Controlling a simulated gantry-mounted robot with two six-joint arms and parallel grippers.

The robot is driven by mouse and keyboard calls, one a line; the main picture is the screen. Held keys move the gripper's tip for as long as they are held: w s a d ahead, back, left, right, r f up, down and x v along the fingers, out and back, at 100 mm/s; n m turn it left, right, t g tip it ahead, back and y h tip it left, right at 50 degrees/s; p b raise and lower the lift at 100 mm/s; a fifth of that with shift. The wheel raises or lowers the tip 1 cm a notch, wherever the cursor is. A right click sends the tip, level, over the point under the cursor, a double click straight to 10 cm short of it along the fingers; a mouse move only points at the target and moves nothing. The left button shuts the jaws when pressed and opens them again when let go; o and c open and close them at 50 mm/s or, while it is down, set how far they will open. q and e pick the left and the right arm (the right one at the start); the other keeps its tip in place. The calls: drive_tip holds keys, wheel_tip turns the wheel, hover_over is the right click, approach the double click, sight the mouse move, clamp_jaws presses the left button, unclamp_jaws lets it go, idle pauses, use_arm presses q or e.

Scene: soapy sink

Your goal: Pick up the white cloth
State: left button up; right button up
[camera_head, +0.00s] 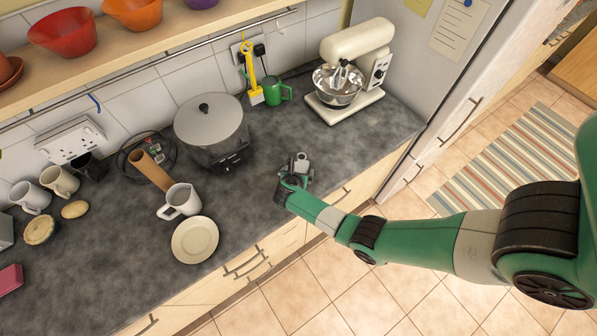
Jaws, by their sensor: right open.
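I cannot make out a white cloth in the head view. My right arm comes in from the right, and its gripper (300,164) is over the worktop near the front edge, to the right of the grey lidded pot. The gripper is open, and I see nothing held in it. The fingers are small and partly hidden by the wrist. My left gripper is not in view.
On the grey worktop (120,262) are a lidded pot (210,125), a white mug (183,200), a cream plate (194,240) and a cardboard tube (150,170). Worktop around the gripper is clear.

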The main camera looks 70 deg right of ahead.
sight(298, 166)
drive_tip(key=c, duration=1.3)
drive_tip(key=shift+r, duration=0.1)
drive_tip(key=shift+r, duration=0.3)
wheel_tip(298, 166, up, 3)
drive_tip(key=shift+f+p, duration=0.1)
drive_tip(key=shift+p, duration=0.25)
drive_tip(key=s+a+r+p, duration=0.1)
drive_tip(key=s+a+r, duration=0.3)
drive_tip(key=s+r, duration=0.5)
drive_tip(key=s, duration=0.4)
drive_tip(key=shift+s+a+r, duration=0.15)
drive_tip(key=shift+a+r, duration=0.05)
